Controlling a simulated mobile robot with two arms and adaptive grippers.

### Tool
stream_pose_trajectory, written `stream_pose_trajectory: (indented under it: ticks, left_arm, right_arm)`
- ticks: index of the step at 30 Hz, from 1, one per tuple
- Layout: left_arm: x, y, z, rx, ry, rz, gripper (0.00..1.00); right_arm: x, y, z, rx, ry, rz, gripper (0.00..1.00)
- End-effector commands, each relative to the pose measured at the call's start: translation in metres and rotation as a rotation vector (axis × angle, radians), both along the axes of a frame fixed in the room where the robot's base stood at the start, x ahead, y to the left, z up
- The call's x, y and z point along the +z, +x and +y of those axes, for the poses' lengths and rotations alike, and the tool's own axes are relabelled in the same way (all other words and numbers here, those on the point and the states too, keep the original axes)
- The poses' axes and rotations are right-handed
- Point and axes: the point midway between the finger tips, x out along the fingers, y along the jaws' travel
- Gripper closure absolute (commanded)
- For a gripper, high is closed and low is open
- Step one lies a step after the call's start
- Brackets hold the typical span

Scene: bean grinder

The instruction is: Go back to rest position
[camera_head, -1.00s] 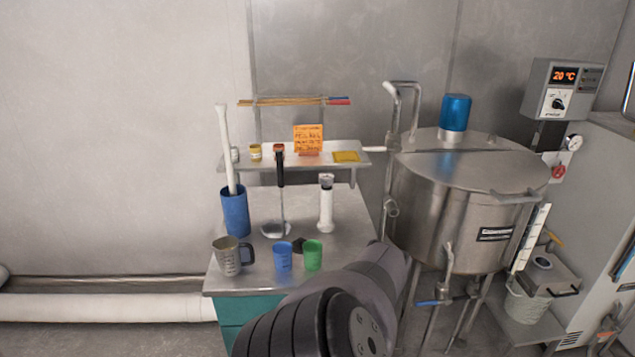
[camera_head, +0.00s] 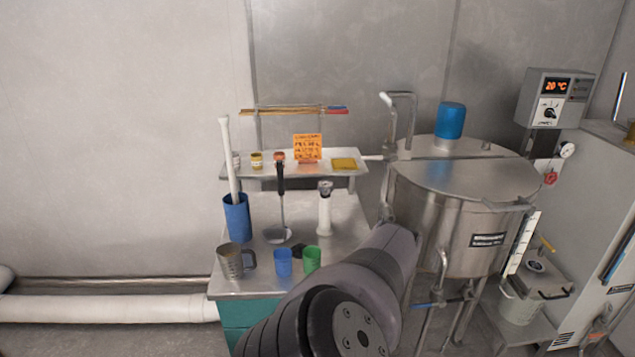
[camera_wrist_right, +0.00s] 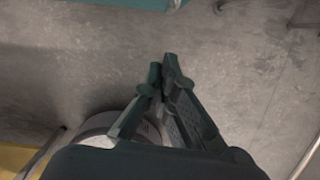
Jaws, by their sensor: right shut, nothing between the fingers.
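My right gripper (camera_wrist_right: 163,70) shows in the right wrist view, its fingertips together with nothing between them. It hangs over bare grey floor (camera_wrist_right: 90,50). In the head view my dark arm links rise from the bottom centre, in front of the bench's right front part and beside the steel tank (camera_head: 455,215). The grippers themselves are outside the head view, and my left gripper is in neither view.
The bench (camera_head: 345,215) holds a steel jug (camera_head: 231,262), a blue cup (camera_head: 283,262), a green cup (camera_head: 312,259), a ladle (camera_head: 279,232) and a blue holder (camera_head: 237,218). A white pipe (camera_head: 110,308) runs low along the left wall.

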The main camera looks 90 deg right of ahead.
Motion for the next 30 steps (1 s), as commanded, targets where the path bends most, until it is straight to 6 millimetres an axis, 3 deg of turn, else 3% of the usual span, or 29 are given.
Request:
stream_pose_trajectory:
  ticks: [1, 6, 18, 20, 23, 26, 30]
  left_arm:
    - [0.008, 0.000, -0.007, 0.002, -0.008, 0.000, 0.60]
    - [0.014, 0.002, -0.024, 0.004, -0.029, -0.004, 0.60]
    - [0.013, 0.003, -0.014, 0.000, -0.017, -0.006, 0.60]
    - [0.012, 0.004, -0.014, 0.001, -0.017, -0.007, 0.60]
    - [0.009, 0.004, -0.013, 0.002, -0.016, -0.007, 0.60]
    - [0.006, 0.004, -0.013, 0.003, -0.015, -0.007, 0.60]
    - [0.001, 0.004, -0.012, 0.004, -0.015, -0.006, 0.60]
  right_arm:
    - [0.012, -0.001, 0.003, 0.002, 0.003, 0.003, 1.00]
    - [0.025, -0.002, 0.007, 0.001, 0.002, 0.001, 1.00]
    - [0.022, 0.000, 0.011, -0.025, 0.001, -0.013, 1.00]
    - [0.012, 0.002, 0.017, -0.074, 0.000, -0.038, 1.00]
    - [-0.018, 0.010, 0.039, -0.228, 0.003, -0.107, 1.00]
    - [-0.061, 0.023, 0.079, -0.449, 0.018, -0.190, 1.00]
    - [-0.122, 0.047, 0.159, -0.781, 0.072, -0.269, 1.00]
